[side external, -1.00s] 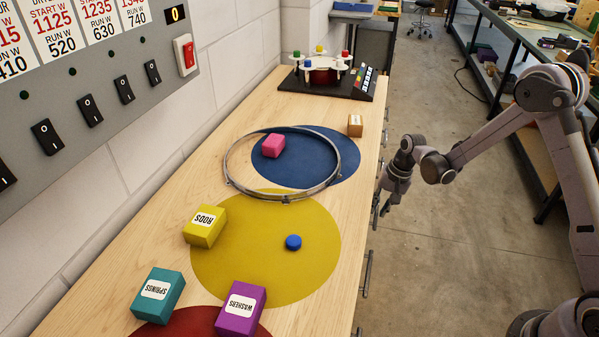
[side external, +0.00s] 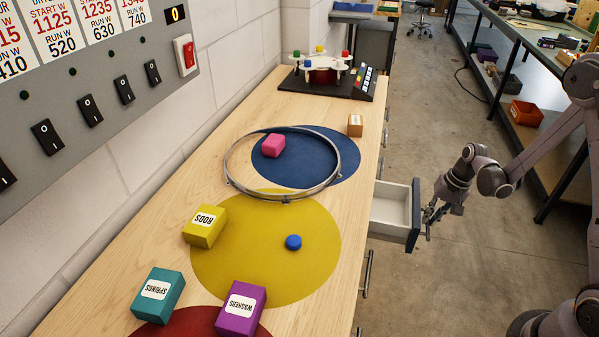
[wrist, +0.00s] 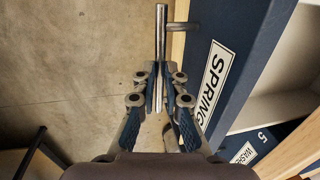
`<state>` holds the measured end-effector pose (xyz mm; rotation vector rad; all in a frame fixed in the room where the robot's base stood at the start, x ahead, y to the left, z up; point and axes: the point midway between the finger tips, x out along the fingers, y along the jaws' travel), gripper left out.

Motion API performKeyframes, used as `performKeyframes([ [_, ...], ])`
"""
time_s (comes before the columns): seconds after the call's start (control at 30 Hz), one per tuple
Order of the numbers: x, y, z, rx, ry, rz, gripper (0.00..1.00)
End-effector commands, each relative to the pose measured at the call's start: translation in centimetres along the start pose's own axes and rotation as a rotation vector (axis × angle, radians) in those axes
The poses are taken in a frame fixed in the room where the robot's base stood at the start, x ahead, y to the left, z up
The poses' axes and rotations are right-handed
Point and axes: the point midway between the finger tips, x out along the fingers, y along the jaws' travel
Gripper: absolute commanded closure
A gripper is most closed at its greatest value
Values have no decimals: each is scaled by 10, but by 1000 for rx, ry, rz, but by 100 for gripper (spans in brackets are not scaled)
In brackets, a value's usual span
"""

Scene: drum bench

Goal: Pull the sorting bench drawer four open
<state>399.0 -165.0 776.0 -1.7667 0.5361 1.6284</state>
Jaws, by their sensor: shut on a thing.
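The open drawer (side external: 392,202) sticks out from the right side of the bench in the side external view, with a white inside and a dark blue front. In the wrist view its blue front (wrist: 246,35) has a label reading "SPRING", partly cut off; its number is not visible. My gripper (side external: 430,214) is at the drawer's front. In the wrist view my gripper (wrist: 157,80) is shut on the drawer's metal bar handle (wrist: 161,28). The inside that shows looks empty.
A drawer labelled 5 (wrist: 262,137) sits beside the open one. More handles (side external: 366,275) line the bench side. The bench top (side external: 140,235) holds a metal hoop (side external: 228,176) and several coloured boxes. Floor (side external: 425,120) is clear right of the bench.

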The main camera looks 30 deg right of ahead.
Motion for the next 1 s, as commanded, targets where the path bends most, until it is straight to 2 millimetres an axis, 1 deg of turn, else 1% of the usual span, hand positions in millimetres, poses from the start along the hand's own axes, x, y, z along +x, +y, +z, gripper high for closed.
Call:
performKeyframes([
  [0.03, -3, 14, 0, 8, 0, 0, 100],
  [0.1, -6, 28, 0, 7, 0, 0, 100],
  [0.2, -9, 44, 0, 6, 1, -1, 100],
  [0.33, -12, 58, 0, 3, 0, -1, 100],
  [0.5, -13, 65, 0, 1, 0, -1, 100],
  [0.8, -13, 65, 0, 0, 0, -1, 100],
  [0.83, -13, 65, 0, 0, 0, -1, 87],
  [0.87, -13, 65, 0, 0, 0, -1, 79],
  [1.0, -13, 65, 0, 0, 0, -1, 79],
])
